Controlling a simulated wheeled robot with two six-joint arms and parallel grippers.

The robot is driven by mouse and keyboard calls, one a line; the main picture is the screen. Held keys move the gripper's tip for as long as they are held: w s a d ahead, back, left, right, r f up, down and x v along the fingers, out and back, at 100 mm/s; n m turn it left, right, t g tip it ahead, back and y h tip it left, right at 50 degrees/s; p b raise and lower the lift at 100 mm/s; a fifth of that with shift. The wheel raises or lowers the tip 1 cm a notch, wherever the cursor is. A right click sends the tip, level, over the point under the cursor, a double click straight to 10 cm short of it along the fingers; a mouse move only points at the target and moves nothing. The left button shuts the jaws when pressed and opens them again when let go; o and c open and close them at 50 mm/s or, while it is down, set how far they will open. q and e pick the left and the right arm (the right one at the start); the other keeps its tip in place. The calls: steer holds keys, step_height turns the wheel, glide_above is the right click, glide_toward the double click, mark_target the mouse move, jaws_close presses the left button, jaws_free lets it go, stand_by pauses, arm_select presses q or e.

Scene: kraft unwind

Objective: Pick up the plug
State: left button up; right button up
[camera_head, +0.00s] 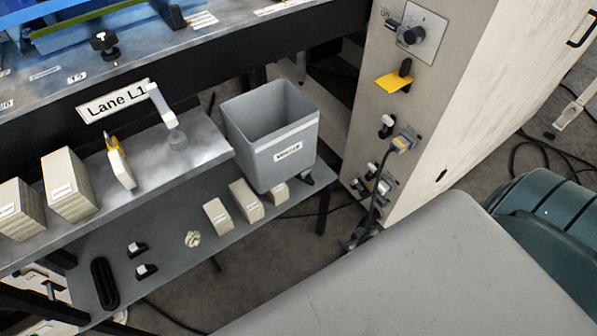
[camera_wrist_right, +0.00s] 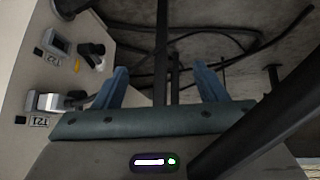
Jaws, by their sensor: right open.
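A grey plug with a yellow label (camera_head: 402,143) sits in the side panel of the pale cabinet (camera_head: 445,110), and a dark cable hangs down from it. Lower on the panel are more small grey and black connectors (camera_head: 378,186). My right gripper (camera_head: 355,240) is low beside the cabinet base, mostly hidden behind my grey arm. In the right wrist view its blue fingers (camera_wrist_right: 161,85) are apart, with a dark strip visible beyond the gap. That view shows a grey connector (camera_wrist_right: 62,101) and a black one (camera_wrist_right: 91,53) on the panel to the left. My left gripper is out of view.
Pale boxes (camera_head: 68,185) stand on that shelf, and more stand on the lower shelf. Loose cables (camera_wrist_right: 215,40) lie on the floor.

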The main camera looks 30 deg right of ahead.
steer(key=w+r+t+y+b, duration=0.1)
steer(key=w+r+t+b, duration=0.3)
steer(key=w+r, duration=0.5)
steer(key=n+t+y+b, duration=0.1)
steer(key=t+y+b, duration=0.1)
steer(key=b, duration=0.3)
glide_toward(307, 173)
steer(key=x, duration=0.2)
steer(key=b+x, duration=0.1)
steer(key=x, duration=0.2)
steer(key=shift+w+d+r, duration=0.15)
steer(key=shift+w+r, duration=0.05)
steer(key=x, duration=0.2)
steer(key=f+b+x, duration=0.1)
steer(key=x, duration=0.2)
steer(key=shift+b, duration=0.3)
steer(key=c, duration=1.2)
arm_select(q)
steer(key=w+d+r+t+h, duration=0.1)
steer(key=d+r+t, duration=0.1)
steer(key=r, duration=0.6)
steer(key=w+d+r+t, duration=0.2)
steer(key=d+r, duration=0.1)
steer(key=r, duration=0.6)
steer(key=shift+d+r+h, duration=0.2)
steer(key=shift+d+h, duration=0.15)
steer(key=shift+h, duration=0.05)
arm_select(e)
steer(key=shift+r, duration=0.15)
